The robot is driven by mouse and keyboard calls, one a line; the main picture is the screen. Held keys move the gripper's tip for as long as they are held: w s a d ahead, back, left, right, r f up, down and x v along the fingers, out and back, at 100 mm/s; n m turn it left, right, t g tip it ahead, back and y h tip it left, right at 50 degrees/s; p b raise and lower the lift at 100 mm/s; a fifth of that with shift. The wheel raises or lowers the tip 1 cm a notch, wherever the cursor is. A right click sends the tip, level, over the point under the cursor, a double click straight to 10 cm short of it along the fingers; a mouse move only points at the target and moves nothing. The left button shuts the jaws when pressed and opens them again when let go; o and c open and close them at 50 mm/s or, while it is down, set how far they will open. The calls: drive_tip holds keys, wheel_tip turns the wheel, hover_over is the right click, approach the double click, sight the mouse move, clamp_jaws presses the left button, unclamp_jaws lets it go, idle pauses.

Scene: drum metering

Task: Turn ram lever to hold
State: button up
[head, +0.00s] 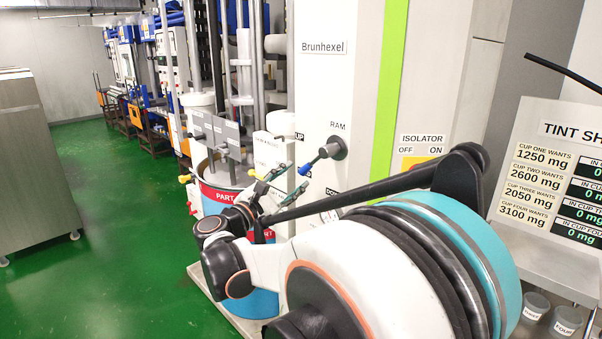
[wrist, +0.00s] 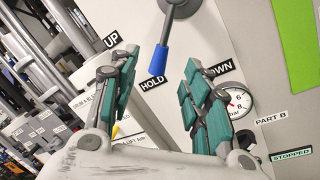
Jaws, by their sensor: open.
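The ram lever (head: 323,156) is a dark grey arm with a blue grip, on a round grey hub under the RAM label. In the wrist view its blue grip (wrist: 159,61) points down, roughly in line with the HOLD label (wrist: 152,84). The UP label (wrist: 111,40) is to the left and the DOWN label (wrist: 219,69) to the right. My gripper (head: 290,180) is open close to the lever. In the wrist view the blue grip appears between the spread teal fingertips (wrist: 160,62), with gaps on both sides. I see no contact; the depth is unclear.
A pressure gauge (wrist: 238,102) sits right of the fingers on the panel. A blue and red drum (head: 211,203) stands below, partly behind my arm. An isolator switch label (head: 422,144) and a tint board (head: 555,170) are to the right.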

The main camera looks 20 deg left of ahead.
drive_tip(key=shift+v, duration=2.15)
